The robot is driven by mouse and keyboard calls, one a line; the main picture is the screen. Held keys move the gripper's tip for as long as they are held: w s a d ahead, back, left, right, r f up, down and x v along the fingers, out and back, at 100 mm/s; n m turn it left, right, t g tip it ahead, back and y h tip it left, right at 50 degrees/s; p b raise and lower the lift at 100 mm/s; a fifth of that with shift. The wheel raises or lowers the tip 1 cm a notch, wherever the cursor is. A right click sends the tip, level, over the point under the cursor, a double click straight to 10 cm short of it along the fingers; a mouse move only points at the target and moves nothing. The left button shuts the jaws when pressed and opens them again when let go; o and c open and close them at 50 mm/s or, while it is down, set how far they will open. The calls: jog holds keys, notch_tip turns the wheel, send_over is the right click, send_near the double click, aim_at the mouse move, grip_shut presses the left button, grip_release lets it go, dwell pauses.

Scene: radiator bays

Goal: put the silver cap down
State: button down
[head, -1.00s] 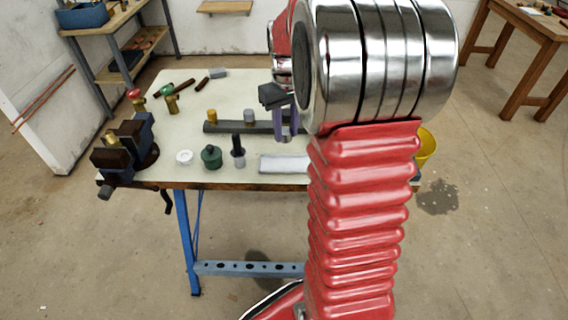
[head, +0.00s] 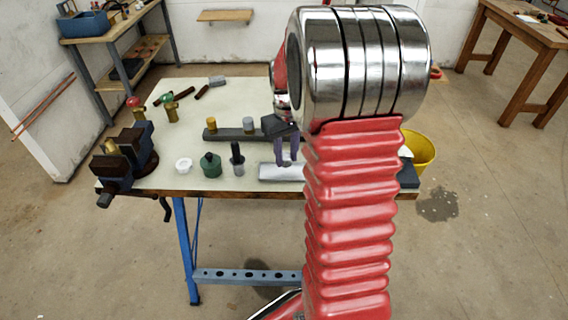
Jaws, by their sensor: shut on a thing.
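My gripper (head: 286,162) shows left of my arm's metal wrist, with its purple fingers pointing down over the pale metal tray (head: 268,172) near the table's front edge. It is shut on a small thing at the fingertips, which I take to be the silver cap. That thing is hard to make out against the tray, and I cannot tell whether it touches it. Another grey cap (head: 249,123) stands on the dark rail (head: 230,134), beside a brass-coloured cap (head: 211,124). My arm hides the right part of the tray.
On the table (head: 190,100), a green pot (head: 210,165), a white ring (head: 184,164) and a dark upright tool (head: 237,158) stand left of the tray. A vise (head: 127,155) is at the left edge. A yellow bucket (head: 421,150) is on the floor at right.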

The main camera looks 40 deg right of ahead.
aim_at(286, 156)
jog(key=shift+f, duration=1.65)
jog(key=c, duration=1.4)
grip_release()
jog(key=shift+f, duration=0.1)
jog(key=shift+o, duration=0.2)
notch_tip(286, 156, up, 12)
jog(key=shift+r, duration=0.1)
